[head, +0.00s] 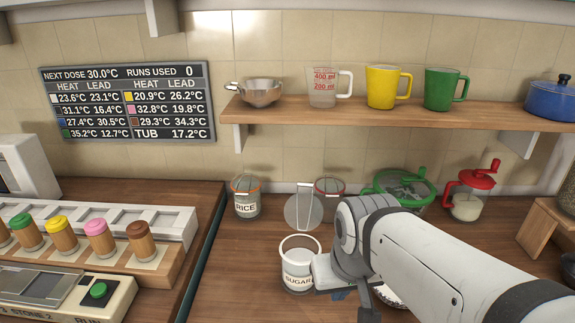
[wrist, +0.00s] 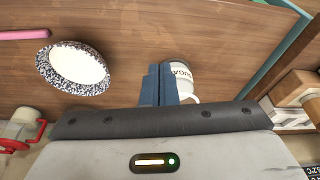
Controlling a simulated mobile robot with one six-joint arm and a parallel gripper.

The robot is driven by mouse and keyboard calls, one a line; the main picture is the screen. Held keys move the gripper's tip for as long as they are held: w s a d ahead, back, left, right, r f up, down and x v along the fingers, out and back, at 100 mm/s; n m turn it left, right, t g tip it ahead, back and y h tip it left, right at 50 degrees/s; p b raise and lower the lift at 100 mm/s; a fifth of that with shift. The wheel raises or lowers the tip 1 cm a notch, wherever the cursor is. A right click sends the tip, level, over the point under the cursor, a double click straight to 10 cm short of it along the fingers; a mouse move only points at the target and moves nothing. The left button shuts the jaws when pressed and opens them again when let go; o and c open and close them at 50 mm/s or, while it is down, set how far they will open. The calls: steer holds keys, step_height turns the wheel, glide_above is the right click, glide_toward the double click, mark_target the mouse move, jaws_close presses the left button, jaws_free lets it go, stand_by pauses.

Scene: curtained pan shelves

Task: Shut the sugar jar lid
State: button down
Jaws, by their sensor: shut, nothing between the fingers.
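The white sugar jar (head: 298,278), labelled SUGAR, stands upright on the counter with its round mouth uncovered. A clear round lid (head: 303,213) with a wire bail stands raised just behind the jar; whether it touches the rim is hard to tell. My gripper (head: 342,295) is low at the jar's right side, mostly hidden by my wrist. In the wrist view my blue fingers (wrist: 160,84) are shut and empty, right beside the sugar jar (wrist: 182,72) and overlapping part of it. I cannot tell whether they touch it. The lid is not seen in the wrist view.
A rice jar (head: 246,204) and a red-ringed jar (head: 329,187) stand behind. A green-lidded bowl (head: 402,187) and a red-topped grinder (head: 468,196) are at the right. A speckled plate (wrist: 73,67) lies near my fingers. A shelf (head: 390,113) hangs above. Counter left of the jar is clear.

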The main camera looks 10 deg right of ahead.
steer(key=w+d+r+m+g+p, duration=0.1)
steer(key=w+r, duration=0.4)
steer(key=w, duration=0.6)
steer(key=w+r+m, duration=0.1)
steer(key=w+r, duration=0.3)
steer(key=w, duration=0.6)
steer(key=w+d+r+m+g+p, duration=0.1)
steer(key=w+r, duration=0.4)
steer(key=w, duration=0.6)
step_height(320, 180, down, 10)
steer(key=shift+w+a, duration=0.15)
steer(key=shift+w, duration=0.25)
steer(key=shift+f, duration=0.1)
